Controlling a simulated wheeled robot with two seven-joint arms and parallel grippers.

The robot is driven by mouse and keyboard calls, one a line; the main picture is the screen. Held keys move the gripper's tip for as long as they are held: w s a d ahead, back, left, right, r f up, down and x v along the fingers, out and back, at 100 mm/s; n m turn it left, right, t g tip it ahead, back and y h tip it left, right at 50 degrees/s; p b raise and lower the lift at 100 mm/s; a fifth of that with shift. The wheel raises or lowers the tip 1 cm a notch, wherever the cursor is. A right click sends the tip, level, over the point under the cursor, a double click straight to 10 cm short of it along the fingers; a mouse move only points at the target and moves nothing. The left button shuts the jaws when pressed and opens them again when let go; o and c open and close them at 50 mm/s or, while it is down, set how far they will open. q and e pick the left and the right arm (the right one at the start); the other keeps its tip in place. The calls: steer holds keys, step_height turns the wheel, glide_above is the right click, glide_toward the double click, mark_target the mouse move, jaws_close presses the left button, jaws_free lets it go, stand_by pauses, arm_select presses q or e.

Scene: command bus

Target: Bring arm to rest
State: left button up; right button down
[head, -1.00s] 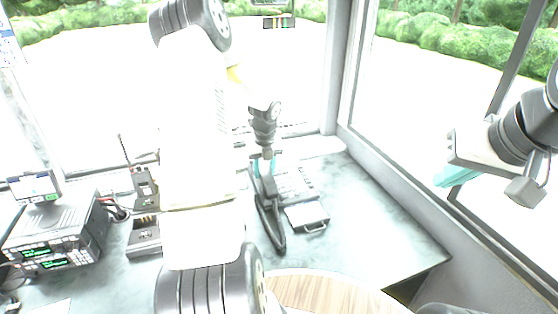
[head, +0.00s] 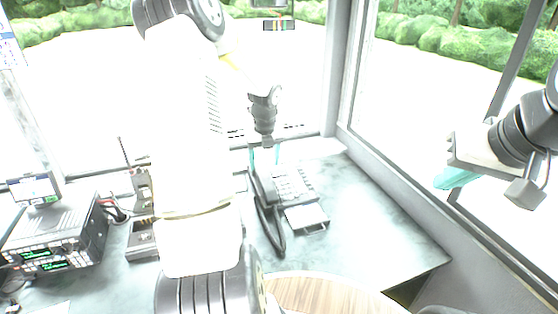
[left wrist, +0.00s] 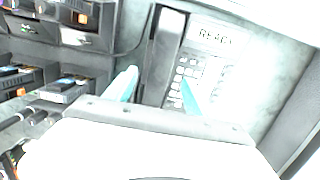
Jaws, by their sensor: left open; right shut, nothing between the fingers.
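A desk phone (head: 297,186) sits on the desk right of centre in the head view. Its dark handset (head: 263,187) lies along its left side, with the cord hanging below. My left gripper (head: 264,156) is open and empty, just above the far end of the handset. The left wrist view shows its two cyan fingers (left wrist: 158,82) apart, with the handset (left wrist: 163,52) and keypad (left wrist: 190,72) beyond them and a display reading READY. My right gripper (head: 455,178) is shut and empty in front of the right window, clear of the desk.
A radio unit (head: 62,240) and a small screen (head: 34,188) stand at the left. Handheld radios in chargers (head: 143,238) are partly hidden behind my left arm. A round wooden surface (head: 320,295) is at the front. The desk right of the phone is bare.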

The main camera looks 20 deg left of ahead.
arm_select(q)
steer(key=shift+s+d+r, duration=0.1)
steer(key=shift+r, duration=0.6)
steer(key=shift+s+d+r, duration=0.1)
steer(key=shift+r, duration=0.6)
steer(key=s+d+r+n+t, duration=0.1)
steer(key=s+d+r+n, duration=0.3)
steer(key=s+r+n, duration=0.3)
steer(key=s+d+r+n+t, duration=0.1)
steer(key=s+d+r+n, duration=0.4)
steer(key=r, duration=0.3)
steer(key=s+d+r+n+t+h, duration=0.1)
steer(key=s+d+r+n, duration=0.1)
steer(key=s+n, duration=0.5)
steer(key=s+d+r+n+t+h, duration=0.2)
steer(key=s+d+n, duration=0.1)
steer(key=s+n, duration=0.4)
steer(key=shift+s+r+n, duration=0.25)
steer(key=shift+s+n, duration=0.05)
steer(key=shift+n, duration=0.7)
steer(key=shift+c, duration=0.4)
